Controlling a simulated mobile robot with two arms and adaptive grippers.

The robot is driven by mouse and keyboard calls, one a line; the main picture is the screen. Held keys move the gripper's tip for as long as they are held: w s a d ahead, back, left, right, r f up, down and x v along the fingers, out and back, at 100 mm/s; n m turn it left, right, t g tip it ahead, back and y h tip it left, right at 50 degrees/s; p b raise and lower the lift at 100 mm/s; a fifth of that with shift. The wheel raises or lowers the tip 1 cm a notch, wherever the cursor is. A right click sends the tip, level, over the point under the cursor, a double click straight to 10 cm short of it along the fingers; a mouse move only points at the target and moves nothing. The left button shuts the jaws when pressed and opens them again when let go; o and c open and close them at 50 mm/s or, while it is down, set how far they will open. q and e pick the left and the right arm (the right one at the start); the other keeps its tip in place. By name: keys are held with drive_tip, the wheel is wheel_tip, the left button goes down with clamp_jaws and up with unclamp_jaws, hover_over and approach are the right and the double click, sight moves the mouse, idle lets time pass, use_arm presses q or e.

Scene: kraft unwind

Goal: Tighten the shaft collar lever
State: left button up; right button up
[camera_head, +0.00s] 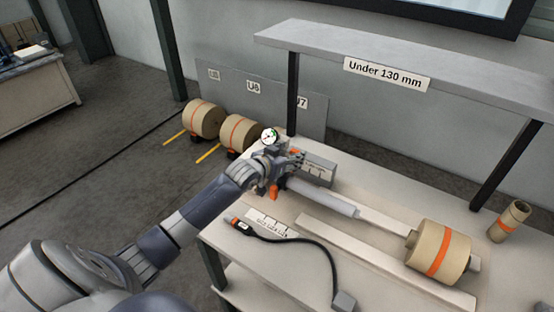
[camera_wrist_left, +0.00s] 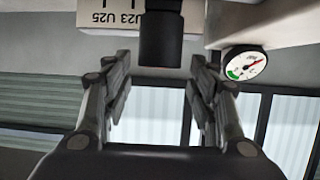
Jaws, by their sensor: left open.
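My left gripper (camera_head: 290,164) is at the near-left end of the shaft (camera_head: 322,197) on the bench, beside a small orange part (camera_head: 273,191). I cannot tell whether this orange part is the collar lever; the collar itself is hidden behind my gripper. In the left wrist view my left gripper (camera_wrist_left: 160,68) has its two fingers apart. A black cylinder (camera_wrist_left: 161,35) shows beyond and between the fingertips; I cannot tell whether they touch it. My right gripper is not in view.
A round gauge (camera_head: 269,135) stands just behind my left gripper. A kraft roll (camera_head: 438,251) sits toward the shaft's right end, with a small roll (camera_head: 509,221) beyond. A black cable tool (camera_head: 241,226) lies in front. A shelf (camera_head: 400,62) overhangs the bench.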

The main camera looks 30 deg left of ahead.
use_arm(q)
drive_tip(key=v, duration=0.9)
drive_tip(key=shift+a, duration=0.1)
